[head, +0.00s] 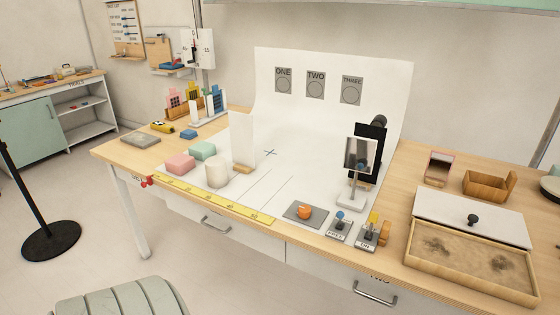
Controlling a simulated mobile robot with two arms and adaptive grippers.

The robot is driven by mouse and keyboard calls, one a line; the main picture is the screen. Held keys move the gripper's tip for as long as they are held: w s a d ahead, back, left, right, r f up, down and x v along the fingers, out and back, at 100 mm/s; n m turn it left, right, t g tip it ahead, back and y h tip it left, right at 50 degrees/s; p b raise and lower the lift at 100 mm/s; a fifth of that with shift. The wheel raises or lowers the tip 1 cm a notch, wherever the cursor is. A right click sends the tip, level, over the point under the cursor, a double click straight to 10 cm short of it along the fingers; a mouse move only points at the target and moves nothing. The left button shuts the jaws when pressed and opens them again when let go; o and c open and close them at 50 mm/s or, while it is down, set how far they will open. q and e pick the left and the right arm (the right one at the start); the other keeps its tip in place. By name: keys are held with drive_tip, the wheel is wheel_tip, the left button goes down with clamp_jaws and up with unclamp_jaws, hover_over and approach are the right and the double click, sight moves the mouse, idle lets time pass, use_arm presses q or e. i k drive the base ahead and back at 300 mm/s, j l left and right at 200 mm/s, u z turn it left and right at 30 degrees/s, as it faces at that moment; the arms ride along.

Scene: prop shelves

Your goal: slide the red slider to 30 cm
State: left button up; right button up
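A yellow ruler strip (215,199) with dark markings runs along the front edge of the white sheet on the table. A small red piece (147,181) sits at the ruler's left end, at the table's front edge; it looks like the red slider, but its shape is too small to make out. The numbers on the ruler are too small to read. Neither of my grippers is in the head view.
Pink (180,163) and green (202,150) blocks and a white cylinder (217,171) stand just behind the ruler. A grey pad (305,213) with an orange object lies past its right end. A pale green ribbed seat (118,297) stands in front of the table.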

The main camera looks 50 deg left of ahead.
sight(149, 182)
drive_tip(key=u, duration=2.15)
